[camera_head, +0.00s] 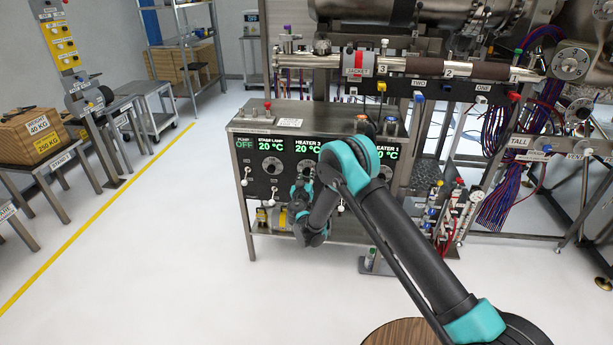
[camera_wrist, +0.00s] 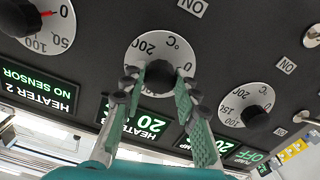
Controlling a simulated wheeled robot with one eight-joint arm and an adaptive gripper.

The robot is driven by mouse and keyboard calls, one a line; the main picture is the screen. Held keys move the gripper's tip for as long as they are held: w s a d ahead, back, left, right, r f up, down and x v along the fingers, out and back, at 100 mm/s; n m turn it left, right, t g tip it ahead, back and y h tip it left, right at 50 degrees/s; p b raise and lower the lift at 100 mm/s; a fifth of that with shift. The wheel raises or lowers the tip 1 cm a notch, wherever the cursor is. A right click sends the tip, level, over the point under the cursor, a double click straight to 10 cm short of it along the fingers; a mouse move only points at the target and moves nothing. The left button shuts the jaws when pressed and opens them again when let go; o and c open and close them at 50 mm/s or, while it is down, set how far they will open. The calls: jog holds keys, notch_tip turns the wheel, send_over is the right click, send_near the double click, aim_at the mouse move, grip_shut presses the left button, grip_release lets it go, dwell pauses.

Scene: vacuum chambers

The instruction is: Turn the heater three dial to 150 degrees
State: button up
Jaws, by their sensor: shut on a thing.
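The heater three dial shows on the panel in the head view (camera_head: 306,167), under a green HEATER 3 display (camera_head: 306,149) reading 20 °C. In the upside-down wrist view its white scale ring (camera_wrist: 150,50) shows 200 and °C, with other marks partly hidden. Its dark round knob (camera_wrist: 160,74) sits between my fingers. My gripper (camera_wrist: 163,80) is shut on this knob, one finger on each side. In the head view my gripper (camera_head: 301,190) is at the panel front, largely covering the dial's lower part. The knob's pointer cannot be made out.
The stage lamp dial (camera_head: 271,167) is beside it, also in the wrist view (camera_wrist: 245,100). The heater two dial (camera_wrist: 40,28) is on the other side, its display reading NO SENSOR. Small switches stick out of the panel. Open floor lies left of the cabinet (camera_head: 270,112).

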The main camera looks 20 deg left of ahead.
dwell(0.3)
jog(key=o, duration=1.2)
jog(key=shift+c, duration=0.2)
jog(key=v, duration=0.7)
jog(key=shift+s, duration=0.25)
